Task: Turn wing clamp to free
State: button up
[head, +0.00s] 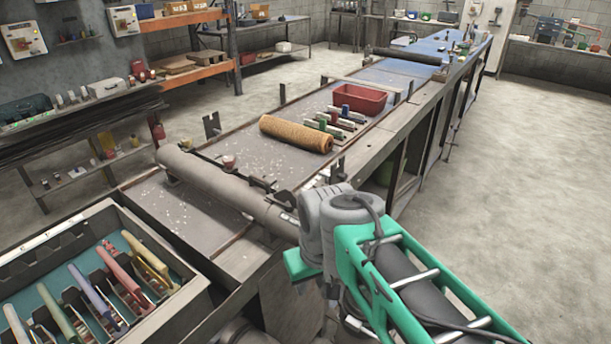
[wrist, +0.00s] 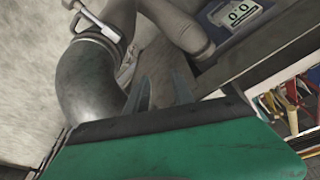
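In the wrist view a metal clamp with a pale wing-like lever (wrist: 90,17) sits at the top left, around the upper end of a dark curved pipe (wrist: 88,78). It looks like the wing clamp; which way its wing is set I cannot tell. I cannot make the clamp out in the head view. My gripper (wrist: 158,92) shows two grey fingers standing apart with nothing seen between them. They are to the right of and below the clamp, apart from it in the picture. In the head view my green arm hides most of the gripper's surroundings.
A long bench carries a grey roller (head: 230,190), a tan mesh roll (head: 296,134) and a red bin (head: 360,98). A box of coloured-handled tools (head: 190,290) stands at the lower left. A small display (wrist: 238,14) is at the upper right of the wrist view. The floor to the right is clear.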

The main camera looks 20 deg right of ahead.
jog(key=w+r+n+g+p, duration=0.1)
jog(key=w+r+n+p, duration=0.15)
jog(key=w+r, duration=0.55)
notch_tip(320, 180, up, 9)
jog(key=n+g, duration=0.2)
jog(key=n, duration=0.2)
send_over(289, 192)
jog(key=shift+w+p, duration=0.15)
jog(key=shift+p, duration=0.25)
notch_tip(289, 192, down, 8)
jog(key=b, duration=0.7)
jog(key=shift+r+b, duration=0.2)
jog(key=shift+b, duration=0.1)
jog(key=shift+r, duration=0.1)
grip_shut()
